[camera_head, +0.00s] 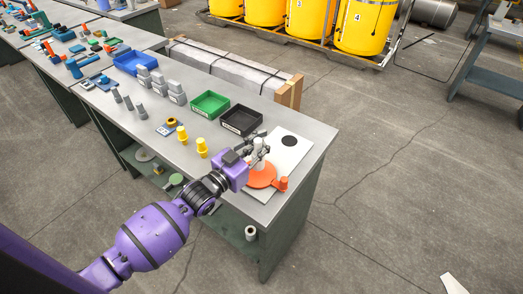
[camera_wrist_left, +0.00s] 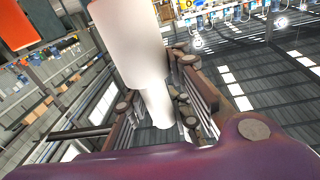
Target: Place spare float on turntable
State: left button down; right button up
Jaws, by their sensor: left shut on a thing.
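The spare float looks like a white stepped cylinder (camera_wrist_left: 130,45), wide at one end with a narrower stem. In the left wrist view it sits between the fingers of my left gripper (camera_wrist_left: 160,115), which is shut on it. In the head view my left gripper (camera_head: 259,150) is at the right end of the bench, and part of the white float (camera_head: 258,166) shows below it, over the orange turntable (camera_head: 264,178). I cannot tell whether the float touches the disc. The turntable is partly hidden by my gripper. My right gripper is not in view.
The turntable is on a white board (camera_head: 296,154) with a black round spot (camera_head: 289,141). An orange peg-like piece (camera_head: 281,184) stands at its edge. A black bin (camera_head: 241,119), a green bin (camera_head: 210,104) and two yellow pieces (camera_head: 201,148) stand left on the bench.

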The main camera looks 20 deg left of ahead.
pick_arm(q)
jog(key=f, duration=0.2)
jog(key=shift+w+f, duration=0.2)
jog(key=shift+f, duration=0.5)
jog(key=shift+f, duration=0.25)
jog(key=c, duration=1.8)
grip_release()
jog(key=shift+r, duration=0.1)
jog(key=shift+o, duration=1.3)
